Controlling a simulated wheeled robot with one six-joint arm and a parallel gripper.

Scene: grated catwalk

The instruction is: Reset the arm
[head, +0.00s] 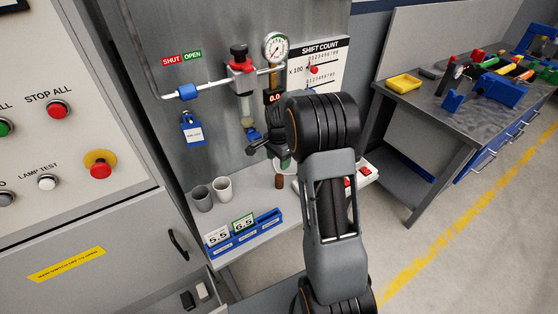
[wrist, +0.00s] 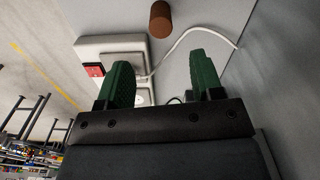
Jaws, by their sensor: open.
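My arm rises through the middle of the head view, and its black joint hides part of the bench behind it. My gripper (wrist: 160,82) shows in the wrist view with two green fingers spread apart and nothing between them. In the head view the gripper is mostly hidden behind my arm, above the small bench (head: 262,198). A brown cylinder (wrist: 160,19) stands beyond the fingers in the wrist view and apart from them. It also shows on the bench in the head view (head: 279,182).
A wall panel holds a pipe with a gauge (head: 276,47) and a blue padlock tag (head: 193,131). Two grey cups (head: 222,189) and a blue rack (head: 243,234) stand on the bench. A control cabinet (head: 70,150) is at left, a workbench (head: 450,105) at right. A white cable (wrist: 190,36) crosses beyond the fingers.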

